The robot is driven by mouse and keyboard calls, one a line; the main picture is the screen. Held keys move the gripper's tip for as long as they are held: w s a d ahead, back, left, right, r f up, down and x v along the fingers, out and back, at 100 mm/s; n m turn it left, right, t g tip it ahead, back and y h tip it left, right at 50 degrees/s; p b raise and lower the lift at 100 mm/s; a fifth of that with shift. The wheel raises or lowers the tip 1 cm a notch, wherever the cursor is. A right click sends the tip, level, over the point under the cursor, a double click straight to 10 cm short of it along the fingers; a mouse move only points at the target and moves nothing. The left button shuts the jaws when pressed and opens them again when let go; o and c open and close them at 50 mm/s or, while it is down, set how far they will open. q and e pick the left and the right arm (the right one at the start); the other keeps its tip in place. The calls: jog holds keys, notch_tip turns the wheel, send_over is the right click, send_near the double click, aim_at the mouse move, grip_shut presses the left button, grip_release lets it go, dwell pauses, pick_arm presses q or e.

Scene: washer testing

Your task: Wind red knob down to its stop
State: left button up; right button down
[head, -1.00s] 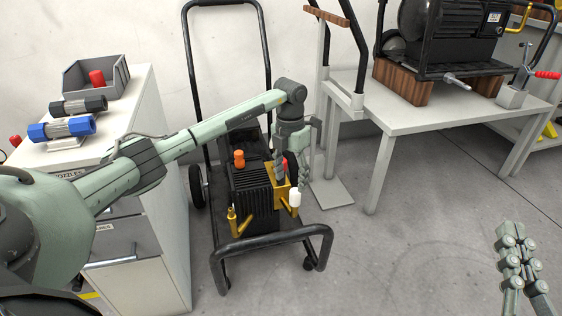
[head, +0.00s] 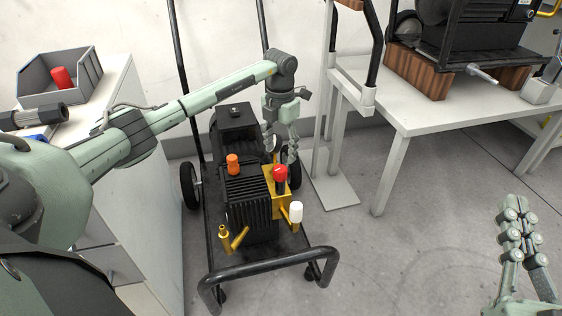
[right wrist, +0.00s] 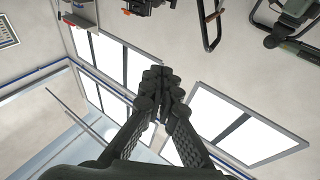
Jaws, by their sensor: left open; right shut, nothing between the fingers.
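The red knob (head: 280,173) stands upright on the brass block (head: 273,197) of a black finned pump unit (head: 247,208) on the cart. My left gripper (head: 282,154) points down and is open just behind and above the knob, its fingers spread around empty space. Whether a fingertip touches the knob cannot be told. My right gripper (head: 516,215) is shut and empty, held up at the lower right, well away from the cart. Its closed fingers also show in the right wrist view (right wrist: 160,88).
An orange cap (head: 233,164), a white-capped fitting (head: 296,213) and a brass elbow (head: 233,240) surround the knob on the unit. The black cart handle (head: 275,263) curves in front. A cabinet stands left, a grey table (head: 420,110) right.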

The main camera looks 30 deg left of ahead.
aim_at(280, 168)
pick_arm(q)
jog(key=f, duration=0.3)
jog(key=f+b, duration=0.1)
jog(key=f, duration=0.2)
jog(key=shift+s+d+f, duration=0.1)
jog(key=shift+s+f, duration=0.05)
jog(key=shift+s, duration=0.05)
jog(key=shift+f, duration=0.55)
pick_arm(e)
jog(key=r+t, duration=0.1)
jog(key=s+r+t+y, duration=0.1)
jog(key=r, duration=0.1)
jog(key=shift+s+r, duration=0.15)
pick_arm(q)
jog(key=c, duration=1.2)
jog(key=shift+o, duration=0.2)
jog(key=shift+r, duration=0.1)
